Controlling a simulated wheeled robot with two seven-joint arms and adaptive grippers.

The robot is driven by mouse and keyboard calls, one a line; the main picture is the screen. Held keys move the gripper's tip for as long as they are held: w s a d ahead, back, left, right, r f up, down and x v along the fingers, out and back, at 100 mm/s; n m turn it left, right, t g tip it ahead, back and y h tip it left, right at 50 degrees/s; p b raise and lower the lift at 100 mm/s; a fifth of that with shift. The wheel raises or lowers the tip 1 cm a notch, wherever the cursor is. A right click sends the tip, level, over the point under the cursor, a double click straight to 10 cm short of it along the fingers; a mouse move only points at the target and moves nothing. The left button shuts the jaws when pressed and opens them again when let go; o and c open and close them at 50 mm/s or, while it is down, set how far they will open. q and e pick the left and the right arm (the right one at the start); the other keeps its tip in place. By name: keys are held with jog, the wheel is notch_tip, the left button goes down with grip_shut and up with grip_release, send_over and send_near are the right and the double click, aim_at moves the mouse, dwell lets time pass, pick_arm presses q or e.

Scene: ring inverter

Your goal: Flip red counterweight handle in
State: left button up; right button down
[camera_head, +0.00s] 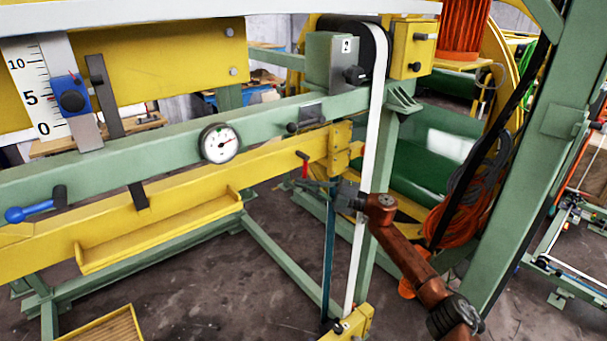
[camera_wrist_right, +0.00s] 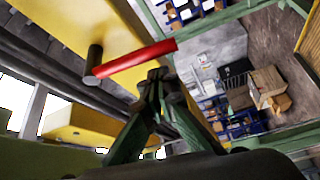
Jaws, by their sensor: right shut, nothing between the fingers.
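The red counterweight handle (camera_head: 304,168) hangs from a dark pivot near the right end of the yellow beam in the head view. In the right wrist view the red handle (camera_wrist_right: 136,59) is a bar running from a dark round post to the upper right. My right gripper (camera_head: 308,185) comes in from the right, just below the handle. Its fingertips (camera_wrist_right: 158,76) are together and empty, close under the bar's free end; I cannot tell whether they touch it. My left gripper is not in view.
The yellow beam (camera_head: 190,200) runs along the green frame, with a round dial gauge (camera_head: 220,143) above it. A white vertical belt (camera_head: 376,100) passes close to my right wrist. A blue handle (camera_head: 30,212) sits at the far left. Floor below is open.

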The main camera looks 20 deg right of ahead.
pick_arm(q)
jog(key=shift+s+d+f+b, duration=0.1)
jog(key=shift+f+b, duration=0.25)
jog(key=shift+b, duration=0.35)
pick_arm(e)
jog(key=s+d, duration=0.6)
jog(key=s, duration=0.1)
jog(key=shift+s, duration=0.35)
jog(key=shift+a, duration=0.1)
